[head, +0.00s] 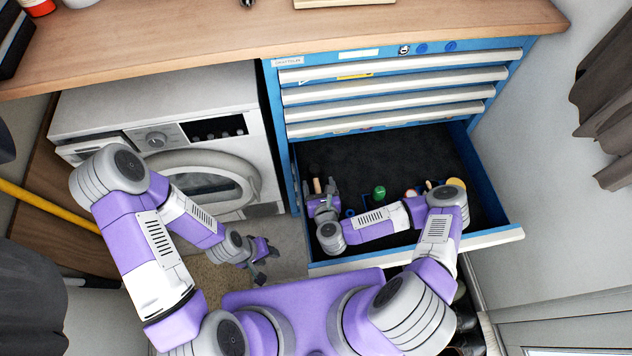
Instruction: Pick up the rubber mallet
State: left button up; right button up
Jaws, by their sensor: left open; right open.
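The open bottom drawer (416,150) of the blue tool chest has a dark lining and holds several small items. I cannot make out the rubber mallet for certain. A small tan piece like a handle (317,185) shows at the drawer's left side, and I cannot tell whether it belongs to the mallet. My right gripper (324,192) is open, over the drawer's left part, close beside this tan piece. I cannot tell whether they touch. My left gripper (268,252) is open and empty, in front of the washing machine, outside the drawer.
The drawer's back is clear. The washing machine (160,110) stands left of the chest, under the wooden worktop (180,45). A wall (540,150) is close on the right.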

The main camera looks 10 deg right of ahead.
aim_at(316, 174)
jog(key=b+x, duration=0.2)
jog(key=x, duration=0.5)
jog(key=shift+s, duration=0.1)
jog(key=shift+c, duration=0.2)
